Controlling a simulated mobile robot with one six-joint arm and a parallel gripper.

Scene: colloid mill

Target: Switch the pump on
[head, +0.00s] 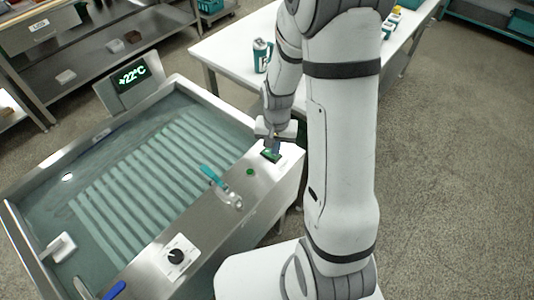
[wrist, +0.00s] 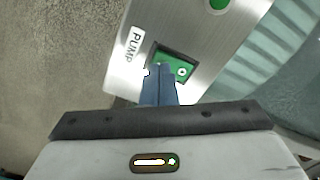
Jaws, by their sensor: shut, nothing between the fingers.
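The pump switch is a green rocker (wrist: 181,68) in a dark frame on the steel rim of the water bath, beside a white PUMP label (wrist: 134,44). In the head view the switch (head: 270,155) sits at the bath's right corner, partly behind my gripper (head: 272,145). My gripper is shut and empty, with its blue-grey fingertips (wrist: 160,72) at the near left part of the rocker. They seem to touch or nearly touch it; I cannot tell which. A round mark shows on the rocker's right part.
A green round light (head: 250,172) is on the rim near the switch. A teal-handled tap (head: 213,177), a black knob (head: 176,256) and a display reading about 22°C (head: 132,76) are on the bath.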

